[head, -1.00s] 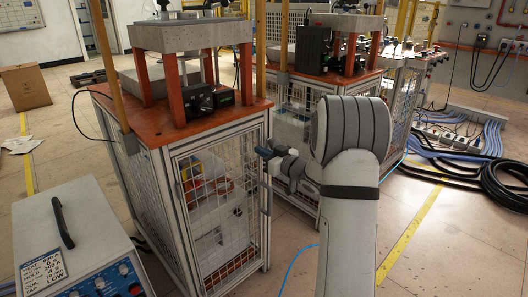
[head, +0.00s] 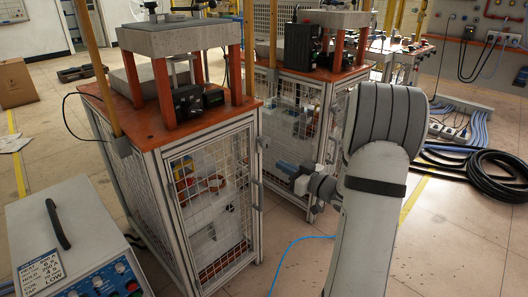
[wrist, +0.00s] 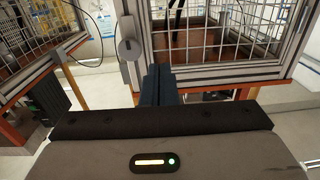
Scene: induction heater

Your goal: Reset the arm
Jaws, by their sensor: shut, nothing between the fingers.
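My arm (head: 375,190) reaches forward in the right half of the head view. My gripper (head: 283,166) is at its far end, just right of the mesh cabinet's front door (head: 212,200), with a small gap in the picture. In the wrist view its dark fingers (wrist: 158,86) are together with nothing between them. A grey latch or handle (wrist: 128,50) on a mesh cabinet frame shows just left of the fingers. I cannot tell the depth between fingers and frame.
A second mesh cabinet (head: 290,120) stands behind the gripper. A heater box with a black handle (head: 58,224) is at the lower left. Black coiled hose (head: 495,178) lies on the floor at right. A blue cable (head: 290,246) runs across open floor below the gripper.

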